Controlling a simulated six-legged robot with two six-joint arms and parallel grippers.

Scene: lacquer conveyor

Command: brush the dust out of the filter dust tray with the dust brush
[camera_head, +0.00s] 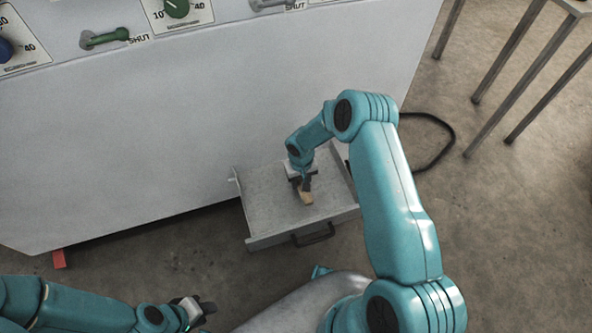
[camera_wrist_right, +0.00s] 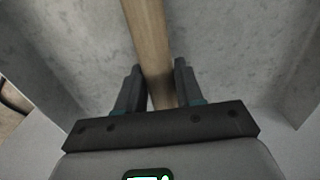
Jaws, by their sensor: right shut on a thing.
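The filter dust tray (camera_head: 272,240) is a grey metal drawer pulled out from the low front of the white machine, with a dark handle on its front wall. Its mottled grey floor (camera_wrist_right: 225,40) fills much of the right wrist view; I cannot tell dust from the metal's own texture. My right gripper (camera_head: 304,186) points down inside the tray, shut on the wooden handle of the dust brush (camera_head: 306,198). The handle (camera_wrist_right: 148,35) runs between both fingers in the right wrist view; bristles are not visible. My left gripper (camera_head: 207,309) is low at the left, away from the tray; its jaw opening is unclear.
The white machine (camera_head: 150,130) stands behind the tray, with knobs and green levers along its top. A black cable (camera_head: 445,135) curves on the floor to the right. Metal table legs (camera_head: 510,55) stand at the upper right.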

